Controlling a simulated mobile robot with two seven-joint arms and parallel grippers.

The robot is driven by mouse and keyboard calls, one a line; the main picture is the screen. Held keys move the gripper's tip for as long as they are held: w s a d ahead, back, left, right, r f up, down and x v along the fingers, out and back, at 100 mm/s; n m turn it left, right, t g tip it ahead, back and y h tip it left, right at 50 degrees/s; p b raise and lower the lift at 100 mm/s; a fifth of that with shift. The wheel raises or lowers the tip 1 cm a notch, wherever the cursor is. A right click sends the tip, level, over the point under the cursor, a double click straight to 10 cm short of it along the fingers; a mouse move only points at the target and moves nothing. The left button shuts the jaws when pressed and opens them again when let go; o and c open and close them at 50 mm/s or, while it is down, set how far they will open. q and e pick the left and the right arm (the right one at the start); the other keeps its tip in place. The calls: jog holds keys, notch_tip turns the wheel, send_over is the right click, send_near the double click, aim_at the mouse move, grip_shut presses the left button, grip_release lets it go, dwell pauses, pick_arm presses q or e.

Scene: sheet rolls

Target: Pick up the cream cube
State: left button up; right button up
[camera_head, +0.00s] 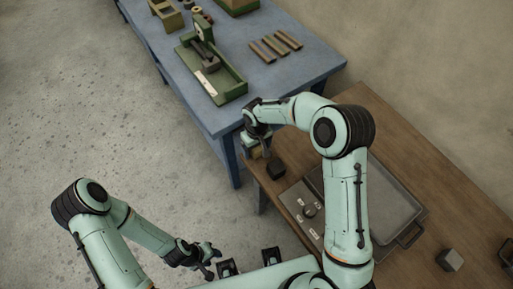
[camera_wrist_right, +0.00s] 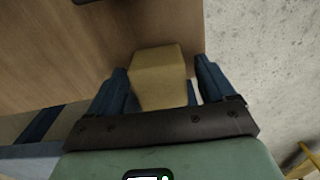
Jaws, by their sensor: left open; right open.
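The cream cube (camera_wrist_right: 160,72) sits on the wooden tabletop near its edge in the right wrist view. My right gripper (camera_wrist_right: 160,82) is open, with one blue finger on each side of the cube; narrow gaps show beside it, and I cannot tell whether either finger touches. In the head view, my right gripper (camera_head: 258,146) is at the left corner of the wooden table, and the arm and gripper hide most of the cube. My left gripper (camera_head: 208,262) is low in the head view, open and away from the tables.
A dark block (camera_head: 276,167) lies close beside my right gripper.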

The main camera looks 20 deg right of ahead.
jog(key=c, duration=1.1)
jog(key=shift+r, duration=0.1)
